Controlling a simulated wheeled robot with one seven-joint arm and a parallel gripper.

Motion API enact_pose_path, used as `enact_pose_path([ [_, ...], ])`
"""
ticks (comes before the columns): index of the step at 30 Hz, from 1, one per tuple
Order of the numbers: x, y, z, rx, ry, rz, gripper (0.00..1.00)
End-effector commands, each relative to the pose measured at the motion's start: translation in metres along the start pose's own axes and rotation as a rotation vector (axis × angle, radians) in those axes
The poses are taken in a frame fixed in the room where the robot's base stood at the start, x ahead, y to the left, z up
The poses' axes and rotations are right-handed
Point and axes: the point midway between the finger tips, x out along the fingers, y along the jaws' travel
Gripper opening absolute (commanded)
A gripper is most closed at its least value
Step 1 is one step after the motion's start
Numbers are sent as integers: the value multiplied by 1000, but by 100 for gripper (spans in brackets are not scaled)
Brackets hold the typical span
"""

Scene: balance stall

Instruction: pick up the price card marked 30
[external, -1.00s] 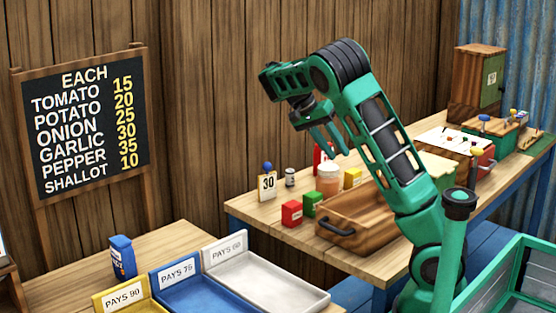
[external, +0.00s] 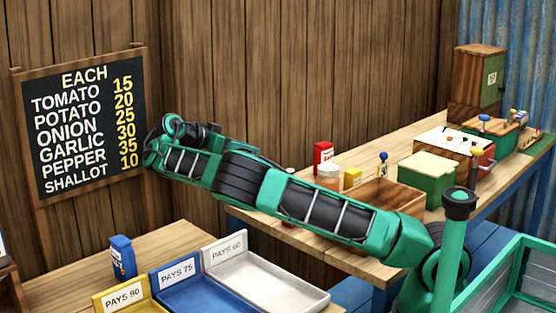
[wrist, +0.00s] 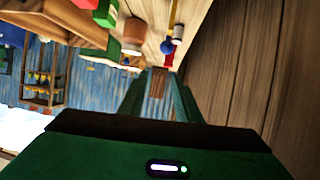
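The price card marked 30 cannot be read now; in the external view my arm covers the place where it stood. In the wrist view a blue knob (wrist: 166,47), like the one on top of that card, shows beyond my fingertips near the wall side of the table. The card's face and number do not show there. My gripper (wrist: 159,84) is open, its two green fingers apart with nothing visible between them. It is short of the blue knob. In the external view my arm stretches left, and its fingers cannot be made out.
Another blue-knobbed piece (external: 383,157) is behind the crate. The price board (external: 84,125) stands left, and a white tray (external: 270,285) is in front.

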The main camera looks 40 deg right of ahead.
Motion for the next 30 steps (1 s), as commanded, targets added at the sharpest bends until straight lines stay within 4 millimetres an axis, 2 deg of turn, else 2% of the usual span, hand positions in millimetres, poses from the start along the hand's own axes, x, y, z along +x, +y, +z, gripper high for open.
enact_pose_path([
  [3, -17, -3, 10, 22, 31, -29, 30],
  [18, 21, -5, 84, 19, 24, -22, 30],
  [23, 37, -5, 86, 20, 22, -18, 30],
  [30, 70, -6, 86, 20, 23, -19, 30],
])
